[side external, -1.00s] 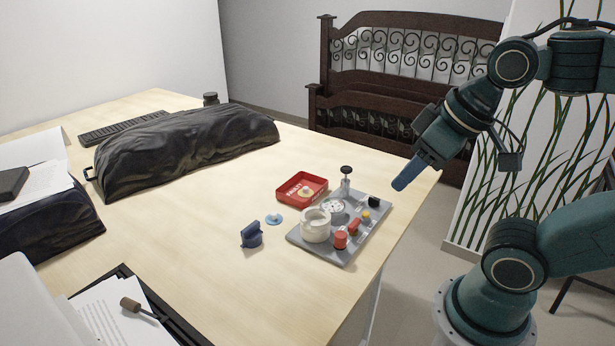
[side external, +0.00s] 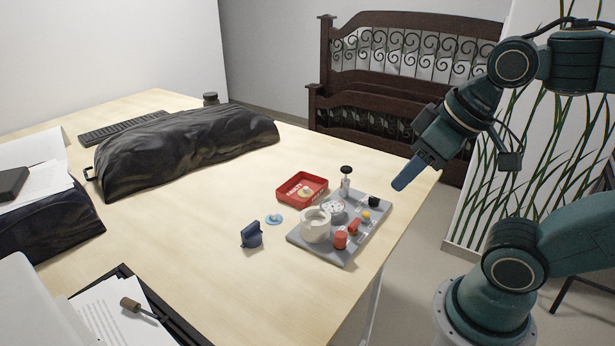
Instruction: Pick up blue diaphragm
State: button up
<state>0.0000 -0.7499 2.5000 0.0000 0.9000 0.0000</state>
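The blue diaphragm (side external: 274,220) is a small light-blue disc lying flat on the wooden table, left of the grey tray and below the red tray. A dark blue part (side external: 251,235) with an upright fin stands just to its lower left, apart from it. My gripper (side external: 401,184) has blue fingers and is raised near the table's right edge, pointing down and left. It is well to the right of the diaphragm and touches nothing. From this side its fingers overlap, so its opening does not show.
The grey tray (side external: 336,257) holds a white cylinder (side external: 316,226), red pieces and other small parts. A red tray (side external: 290,199) with a pale part inside stands behind. A black bag (side external: 185,150) lies farther back.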

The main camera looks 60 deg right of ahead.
jog(key=shift+o, duration=0.5)
dwell(0.3)
jog(key=w+d+n+g, duration=0.3)
jog(key=w+n, duration=0.6)
jog(key=w, duration=1.2)
jog(key=w+d+f+n+g, duration=0.1)
jog(key=w+d+f+n, duration=0.2)
jog(key=w+f, duration=0.5)
jog(key=w+d+f+n+g, duration=0.1)
jog(key=w+d+f+n, duration=0.1)
jog(key=w+f+n, duration=0.4)
notch_tip(320, 180, down, 3)
jog(key=w, duration=0.3)
jog(key=shift+d+n+g, duration=0.3)
jog(key=shift+d, duration=0.1)
